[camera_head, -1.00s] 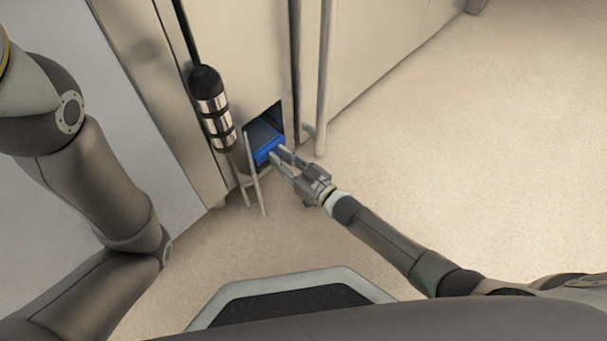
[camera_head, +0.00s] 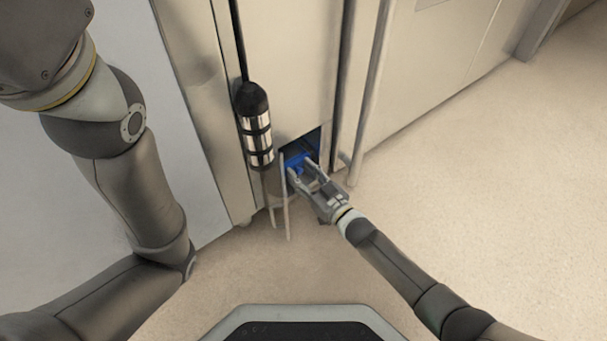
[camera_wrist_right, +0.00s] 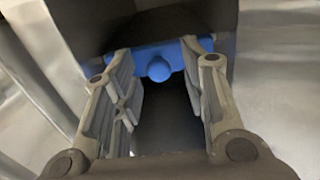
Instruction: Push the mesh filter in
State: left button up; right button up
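The mesh filter (camera_head: 297,161) shows as a blue front inside a dark opening low in the cabinet front. In the right wrist view its blue face with a round knob (camera_wrist_right: 159,69) lies ahead, at the far end of my fingers. My right gripper (camera_head: 306,168) is at the opening with its fingers apart. In the right wrist view the right gripper (camera_wrist_right: 163,75) has one finger on each side of the knob, with a gap between them. Whether the fingertips touch the blue face is hard to tell. My left gripper is out of view; only its arm shows at the left.
A small open door (camera_head: 286,195) stands out at the left of the opening. A black and silver cylindrical handle (camera_head: 257,130) hangs just above it. A vertical bar (camera_head: 370,90) runs to the right. The floor (camera_head: 480,210) at the right is clear.

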jog(key=shift+s+d, duration=0.1)
jog(key=shift+d, duration=0.05)
jog(key=v, duration=1.1)
jog(key=shift+s+d, duration=0.25)
jog(key=shift+s, duration=0.05)
